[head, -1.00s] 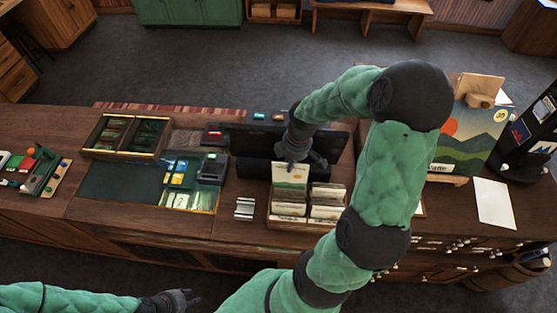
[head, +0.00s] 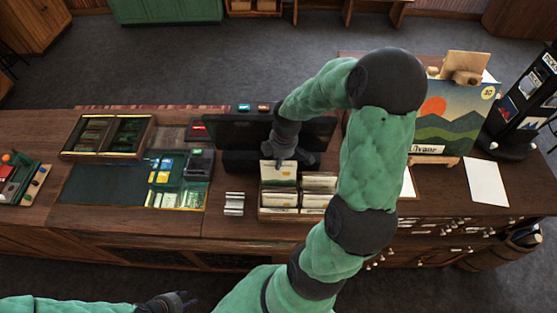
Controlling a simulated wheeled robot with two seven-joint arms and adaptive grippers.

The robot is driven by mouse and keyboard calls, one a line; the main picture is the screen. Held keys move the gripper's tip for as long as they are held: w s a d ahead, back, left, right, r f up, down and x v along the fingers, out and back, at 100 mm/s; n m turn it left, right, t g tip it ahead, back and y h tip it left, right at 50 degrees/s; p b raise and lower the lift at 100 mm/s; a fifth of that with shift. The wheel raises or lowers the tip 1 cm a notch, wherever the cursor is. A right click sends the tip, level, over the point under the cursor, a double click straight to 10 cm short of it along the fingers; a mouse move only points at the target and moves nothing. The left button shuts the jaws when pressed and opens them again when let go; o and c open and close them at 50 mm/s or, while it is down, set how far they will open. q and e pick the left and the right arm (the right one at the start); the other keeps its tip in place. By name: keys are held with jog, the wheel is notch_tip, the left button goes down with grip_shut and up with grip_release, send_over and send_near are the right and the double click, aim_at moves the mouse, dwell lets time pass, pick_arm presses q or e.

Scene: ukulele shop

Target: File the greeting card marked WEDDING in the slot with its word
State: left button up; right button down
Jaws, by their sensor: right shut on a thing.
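A greeting card (head: 279,173), pale with a landscape picture low on it, stands upright at the back left of the slotted card box (head: 291,216). I cannot read its word at this size. My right gripper (head: 285,158) reaches down from above and is shut on the card's top edge. The card's lower end is at the box's back left slot, and I cannot tell how deep it sits. Other cards (head: 319,183) stand in the box in two columns, with labels too small to read. My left gripper (head: 181,301) is low at the bottom edge, away from the counter top; its fingers are unclear.
A dark monitor (head: 235,140) stands behind the box. To the left are a small silver stack (head: 234,204), a card terminal (head: 199,164) and a divided wooden tray (head: 108,136). A landscape picture (head: 452,120) and a white sheet (head: 486,182) are at the right.

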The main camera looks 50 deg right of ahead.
aim_at(278, 175)
jog(key=shift+f+b, duration=3.25)
jog(key=shift+f, duration=1.15)
jog(key=c, duration=1.3)
grip_release()
jog(key=r, duration=0.8)
jog(key=s+d+r, duration=0.1)
jog(key=r, duration=0.3)
jog(key=shift+s+f, duration=0.1)
